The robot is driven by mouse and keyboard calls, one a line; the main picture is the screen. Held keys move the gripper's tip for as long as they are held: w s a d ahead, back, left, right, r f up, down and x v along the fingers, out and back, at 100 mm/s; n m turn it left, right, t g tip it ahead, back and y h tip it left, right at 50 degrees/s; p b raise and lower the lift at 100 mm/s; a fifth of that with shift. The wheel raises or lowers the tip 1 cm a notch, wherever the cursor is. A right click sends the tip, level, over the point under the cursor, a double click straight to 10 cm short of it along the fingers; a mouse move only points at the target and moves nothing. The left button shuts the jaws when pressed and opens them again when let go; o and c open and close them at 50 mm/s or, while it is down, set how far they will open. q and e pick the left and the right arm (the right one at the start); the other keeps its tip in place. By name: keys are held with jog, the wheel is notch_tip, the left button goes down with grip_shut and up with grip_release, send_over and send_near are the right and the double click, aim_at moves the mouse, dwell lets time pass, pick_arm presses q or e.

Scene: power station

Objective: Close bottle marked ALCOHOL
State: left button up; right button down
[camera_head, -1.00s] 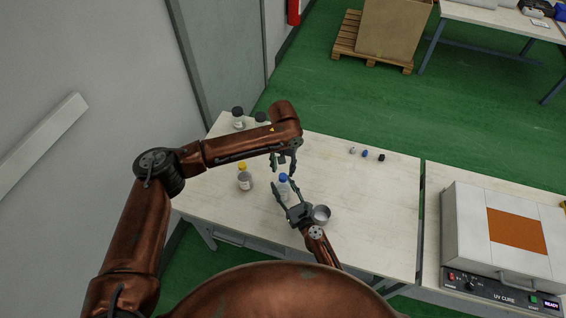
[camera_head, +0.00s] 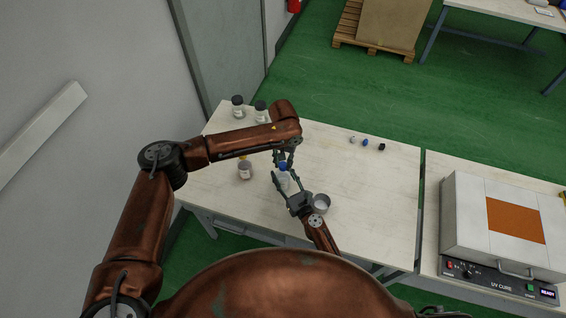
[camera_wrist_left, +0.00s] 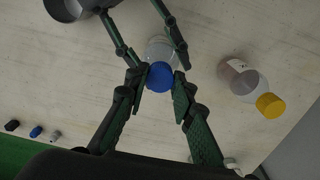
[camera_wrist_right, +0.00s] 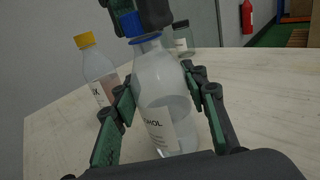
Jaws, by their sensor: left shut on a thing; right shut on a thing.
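The clear bottle (camera_wrist_right: 165,95) with a white label ending in "OHOL" stands on the table in the right wrist view. My right gripper (camera_head: 284,186) is shut on its body, fingers on both sides. A blue cap (camera_wrist_right: 130,24) is at the bottle's mouth, set slightly left of the neck; a blue ring shows on the neck below it. I cannot tell whether the cap is seated. My left gripper (camera_wrist_left: 160,80) is shut on the blue cap from above, one finger on each side. The cap also shows in the head view (camera_head: 283,166).
A yellow-capped bottle (camera_head: 245,171) stands left of the held bottle. Two dark-capped bottles (camera_head: 238,108) (camera_head: 261,113) stand at the back left. A metal cup (camera_head: 321,204) is close to my right gripper. Several small caps (camera_head: 365,142) lie at the back right. The table's right part (camera_head: 375,200) is clear.

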pick_arm(q)
grip_shut()
jog(key=m, duration=0.5)
jog(key=shift+m, duration=0.3)
jog(key=m, duration=0.3)
jog(key=shift+m, duration=0.3)
jog(key=m, duration=0.5)
jog(key=shift+w+m, duration=0.1)
jog(key=shift+m, duration=0.2)
jog(key=o, duration=0.7)
grip_release()
jog(key=shift+o, duration=0.2)
notch_tip(320, 180, up, 12)
